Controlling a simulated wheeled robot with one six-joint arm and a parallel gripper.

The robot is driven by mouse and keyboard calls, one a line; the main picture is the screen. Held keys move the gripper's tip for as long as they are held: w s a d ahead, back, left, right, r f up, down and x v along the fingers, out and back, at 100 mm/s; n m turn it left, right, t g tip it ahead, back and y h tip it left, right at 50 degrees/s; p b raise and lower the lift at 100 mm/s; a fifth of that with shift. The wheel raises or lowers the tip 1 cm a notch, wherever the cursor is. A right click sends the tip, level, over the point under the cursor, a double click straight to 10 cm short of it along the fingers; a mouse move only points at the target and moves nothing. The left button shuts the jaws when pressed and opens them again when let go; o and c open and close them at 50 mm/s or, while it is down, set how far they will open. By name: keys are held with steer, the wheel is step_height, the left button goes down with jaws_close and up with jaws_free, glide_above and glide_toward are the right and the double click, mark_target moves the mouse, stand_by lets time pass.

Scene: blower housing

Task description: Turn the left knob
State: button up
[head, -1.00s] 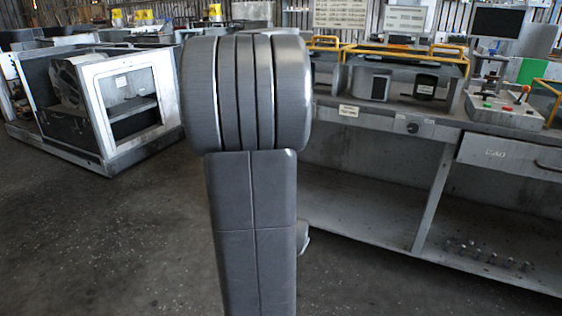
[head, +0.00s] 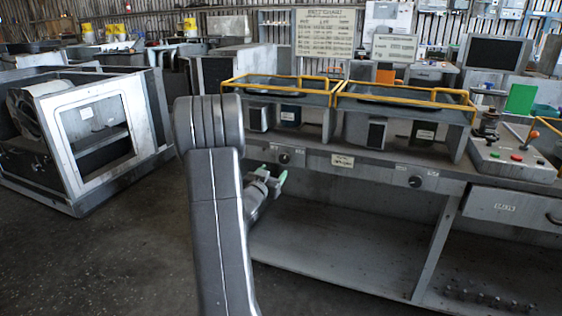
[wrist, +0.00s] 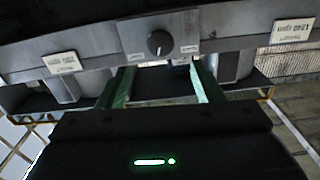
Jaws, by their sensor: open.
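The left knob (head: 284,158) is a small dark round knob on the bench's front edge. My gripper (head: 272,179) is just in front of and below it in the head view, with pale green fingers. In the wrist view, a black knob (wrist: 159,42) with a light pointer mark sits on a grey plate, apparently the left knob. My open gripper (wrist: 161,68) has its two green fingers spread to either side of the knob's line, tips short of it. Nothing is between the fingers. A second knob (head: 415,181) is further right on the same edge.
A white label (head: 342,161) is between the knobs. Yellow-railed housings (head: 280,90) stand on the bench (head: 380,170). A control box (head: 512,160) with buttons and levers is at right. A white-framed cabinet (head: 100,125) stands at left; the floor before it is clear.

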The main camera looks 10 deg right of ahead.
mark_target(284, 159)
steer(key=x, duration=0.9)
steer(key=shift+d, duration=0.1)
steer(key=shift+c, duration=0.4)
steer(key=c, duration=0.9)
steer(key=shift+r+n+p, duration=0.2)
steer(key=shift+n+p, duration=0.5)
steer(key=shift+p, duration=0.2)
steer(key=shift+f+n+p, duration=0.2)
steer(key=shift+n+p, duration=0.4)
steer(key=shift+n, duration=0.4)
steer(key=o, duration=1)
